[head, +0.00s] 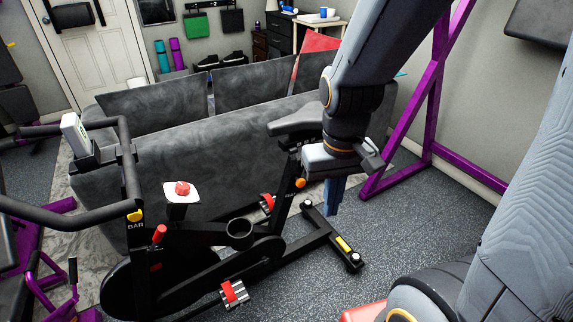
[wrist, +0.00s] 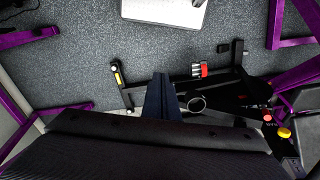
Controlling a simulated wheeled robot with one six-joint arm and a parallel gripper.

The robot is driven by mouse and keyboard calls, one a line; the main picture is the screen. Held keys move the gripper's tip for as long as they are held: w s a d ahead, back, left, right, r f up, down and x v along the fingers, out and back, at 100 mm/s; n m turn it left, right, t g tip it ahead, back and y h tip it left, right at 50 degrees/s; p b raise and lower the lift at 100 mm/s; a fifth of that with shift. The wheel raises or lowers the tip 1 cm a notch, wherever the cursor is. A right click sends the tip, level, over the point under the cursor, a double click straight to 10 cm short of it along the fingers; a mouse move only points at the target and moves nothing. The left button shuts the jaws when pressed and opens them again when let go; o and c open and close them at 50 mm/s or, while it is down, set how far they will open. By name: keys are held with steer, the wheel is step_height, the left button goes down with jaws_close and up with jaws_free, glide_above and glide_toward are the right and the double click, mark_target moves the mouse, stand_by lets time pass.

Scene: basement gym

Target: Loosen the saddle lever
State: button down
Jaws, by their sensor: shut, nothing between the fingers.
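The exercise bike (head: 235,250) has a grey saddle (head: 295,120) on a black post. An orange knob (head: 300,183), which looks like the saddle lever, sits low on that post. My gripper (head: 332,208) points down just right of the post and knob in the head view. Its blue fingers are together and empty, apart from the knob in the picture; the exact depth gap is unclear. I cannot make out the saddle lever there.
The bike's yellow bar knob (head: 135,215) and red knob (head: 159,234) are at left. A grey sofa (head: 150,155) stands behind the bike. A purple rack (head: 420,120) rises at right. Speckled floor (head: 440,225) is free between rack and bike.

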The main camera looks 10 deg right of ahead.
mark_target(294, 166)
steer(key=w+a+f+n+t+h+b, duration=0.1)
steer(key=w+a+f+n+t+b, duration=0.25)
steer(key=w, duration=0.75)
steer(key=w+a+f+n+t+h+b, duration=0.1)
steer(key=w+a+f+t+b, duration=0.15)
steer(key=w+a+f, duration=0.55)
steer(key=w+a+f+n+t+b, duration=0.1)
steer(key=w+f+n+t+b, duration=0.2)
steer(key=w, duration=1)
steer(key=f+n+t+h+b, duration=0.1)
steer(key=h, duration=0.2)
steer(key=s+d+f+n+t+h+b, duration=0.1)
steer(key=h, duration=0.2)
steer(key=f+n+t+h+b, duration=0.1)
steer(key=n+h, duration=0.1)
steer(key=h, duration=0.1)
steer(key=shift+s+d+f+b, duration=0.15)
steer(key=shift+s+d+b, duration=0.15)
steer(key=shift+s+b, duration=0.1)
steer(key=w+d, duration=0.4)
steer(key=d, duration=0.4)
steer(key=shift+d, duration=0.3)
